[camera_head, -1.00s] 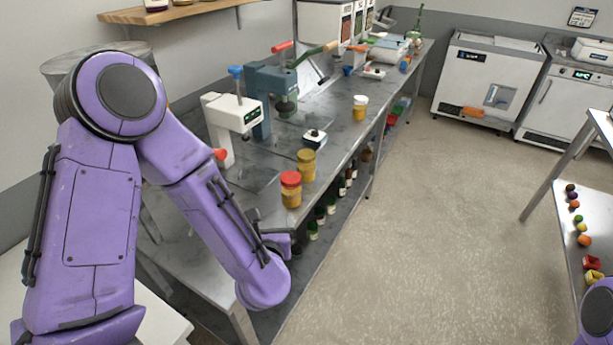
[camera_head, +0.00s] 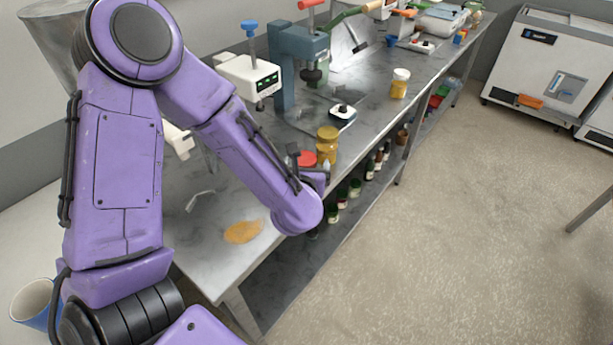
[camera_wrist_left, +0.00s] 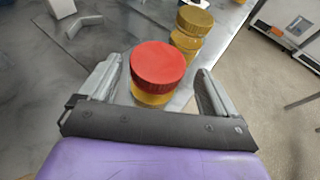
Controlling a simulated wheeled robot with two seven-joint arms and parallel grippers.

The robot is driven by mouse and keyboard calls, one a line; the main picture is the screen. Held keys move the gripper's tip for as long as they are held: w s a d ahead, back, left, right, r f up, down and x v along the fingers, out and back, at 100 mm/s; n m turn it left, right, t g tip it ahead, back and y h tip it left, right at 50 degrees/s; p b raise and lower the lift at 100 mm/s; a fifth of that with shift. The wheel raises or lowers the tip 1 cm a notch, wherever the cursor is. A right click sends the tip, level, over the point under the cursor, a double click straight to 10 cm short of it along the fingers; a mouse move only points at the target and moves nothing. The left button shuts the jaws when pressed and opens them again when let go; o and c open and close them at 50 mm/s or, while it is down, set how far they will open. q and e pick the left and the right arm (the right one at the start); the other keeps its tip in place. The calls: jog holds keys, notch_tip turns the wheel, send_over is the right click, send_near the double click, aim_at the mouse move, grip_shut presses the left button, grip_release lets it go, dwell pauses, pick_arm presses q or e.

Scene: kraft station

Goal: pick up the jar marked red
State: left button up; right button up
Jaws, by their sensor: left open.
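The jar with the red lid (camera_wrist_left: 158,66) stands upright on the metal bench, its amber contents showing below the lid in the left wrist view. In the head view only its red lid (camera_head: 307,159) shows, the rest being hidden behind my left arm. My left gripper (camera_wrist_left: 155,85) is open, with one finger on each side of the red-lidded jar; I cannot tell whether either touches it. In the head view the gripper (camera_head: 310,168) is mostly hidden by the forearm. A jar with a yellow lid (camera_head: 327,145) stands just behind the red one. My right gripper is not in view.
A white-lidded jar (camera_head: 400,83) and a small scale-like device (camera_head: 342,115) stand farther along the bench. A white machine (camera_head: 248,78) and a blue-grey press (camera_head: 297,60) line the wall side. An orange patch (camera_head: 243,231) lies on the near bench top. Bottles fill the lower shelf.

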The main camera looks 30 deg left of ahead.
aim_at(306, 158)
pick_arm(q)
jog(key=x, duration=0.1)
jog(key=p+x, duration=0.1)
jog(key=x, duration=0.1)
jog(key=shift+w+a+r+p, duration=0.2)
jog(key=shift+w+a+p, duration=0.05)
jog(key=shift+a+p, duration=0.15)
jog(key=shift+w+a+f, duration=0.1)
jog(key=shift+w+f, duration=0.15)
jog(key=c, duration=1.4)
jog(key=shift+o, duration=0.2)
jog(key=shift+r, duration=0.15)
